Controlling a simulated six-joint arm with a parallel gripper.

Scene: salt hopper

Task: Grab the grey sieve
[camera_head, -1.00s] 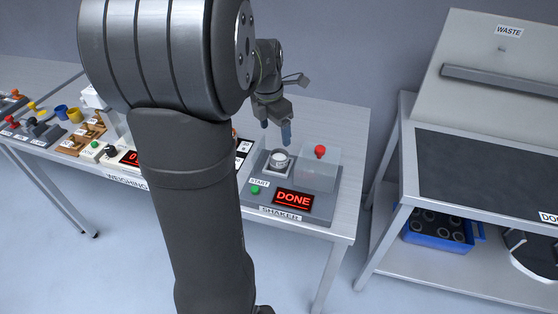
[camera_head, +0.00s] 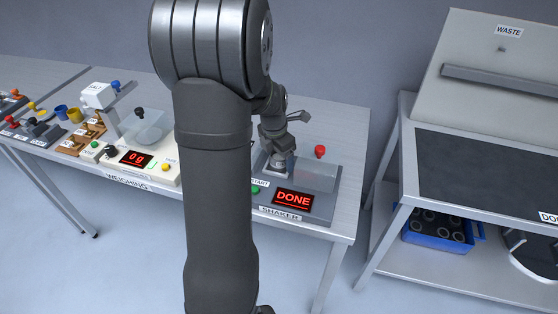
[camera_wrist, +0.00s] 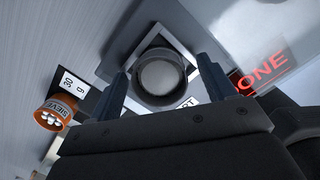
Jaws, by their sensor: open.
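The grey sieve (camera_wrist: 158,75) is a round cup with a grey rim and whitish contents. It sits in the square holder (camera_wrist: 124,40) of the shaker. In the wrist view my gripper (camera_wrist: 163,75) is open, with one blue-grey finger on each side of the sieve. I cannot tell whether the fingers touch it. In the head view my gripper (camera_head: 281,168) is low over the shaker (camera_head: 318,205) and hides most of the sieve. The shaker's display (camera_head: 293,199) reads DONE.
A clear cover with a red knob (camera_head: 320,151) stands beside the holder. An orange container labelled SIEVE (camera_wrist: 52,116) holds white pieces, near a card reading 30 g (camera_wrist: 68,83). The weighing station (camera_head: 135,165) is to the left, the waste bench (camera_head: 480,155) to the right.

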